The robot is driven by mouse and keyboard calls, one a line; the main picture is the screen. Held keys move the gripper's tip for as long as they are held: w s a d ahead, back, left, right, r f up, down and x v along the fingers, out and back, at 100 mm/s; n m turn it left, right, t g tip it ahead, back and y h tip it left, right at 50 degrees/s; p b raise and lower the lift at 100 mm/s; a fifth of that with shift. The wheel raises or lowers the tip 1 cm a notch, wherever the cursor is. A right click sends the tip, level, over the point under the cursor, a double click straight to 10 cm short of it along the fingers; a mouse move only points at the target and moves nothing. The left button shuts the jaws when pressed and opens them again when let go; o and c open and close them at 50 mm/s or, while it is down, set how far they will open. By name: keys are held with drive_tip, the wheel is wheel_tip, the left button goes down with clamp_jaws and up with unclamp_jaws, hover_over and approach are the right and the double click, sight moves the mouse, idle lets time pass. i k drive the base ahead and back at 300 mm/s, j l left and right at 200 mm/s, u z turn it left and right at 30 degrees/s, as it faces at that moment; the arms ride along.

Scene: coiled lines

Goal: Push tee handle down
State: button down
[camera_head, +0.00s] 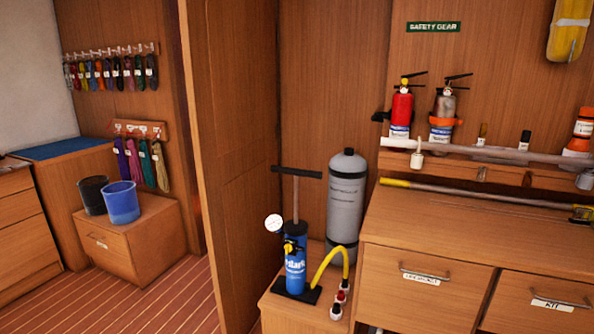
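A blue hand pump (294,264) stands upright on a black base plate on a low wooden box, in the lower middle of the head view. Its black tee handle (297,172) sits at the top of a grey rod, which shows extended well above the pump body. A white round gauge (273,223) is on the pump's left side. A yellow hose (325,262) curves out to its right. My gripper is not in view, so where it is relative to the handle cannot be told.
A grey cylinder (346,200) stands just behind and right of the pump. A wooden partition (228,150) rises to its left. A wooden drawer cabinet (425,285) is at the right. Two buckets stand on a wooden box (150,245) at far left. The space above the handle looks clear.

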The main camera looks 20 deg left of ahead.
sight(296, 172)
drive_tip(key=i+j+u, duration=0.15)
drive_tip(key=i+j, duration=0.3)
drive_tip(key=i+j+u, duration=0.15)
drive_tip(key=i+j, duration=0.25)
drive_tip(key=i+j+u, duration=0.15)
drive_tip(key=i+j, duration=0.2)
drive_tip(key=i, duration=0.15)
drive_tip(key=i+j+u, duration=0.15)
drive_tip(key=i+j, duration=0.15)
drive_tip(key=i, duration=0.2)
